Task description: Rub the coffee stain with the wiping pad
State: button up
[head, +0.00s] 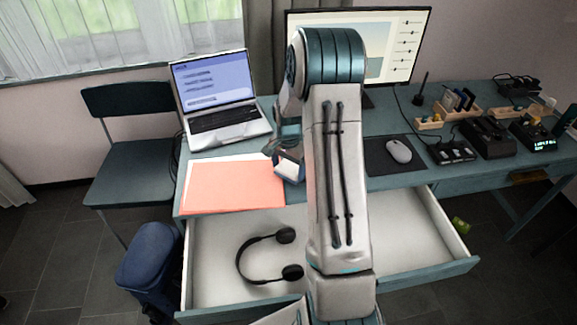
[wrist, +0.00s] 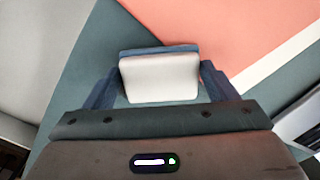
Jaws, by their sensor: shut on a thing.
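The wiping pad (wrist: 158,78), white with a blue layer along its far edge, sits between the fingers of my gripper (wrist: 157,88) in the wrist view. My gripper is shut on it. In the head view the pad (head: 288,169) shows as a small white block at the desk's front part, just right of the orange folder. I cannot tell whether it touches the desk. No coffee stain shows in either view; my arm and gripper hide part of the desk.
An orange folder (head: 232,184) lies left of the gripper, with a laptop (head: 222,120) behind. The desk's drawer (head: 215,270) is open and holds headphones (head: 243,262). A mouse (head: 399,151) is right of my arm. A monitor (head: 405,45) stands behind.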

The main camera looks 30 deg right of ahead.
jog(key=shift+f, duration=0.4)
jog(key=shift+r, duration=0.1)
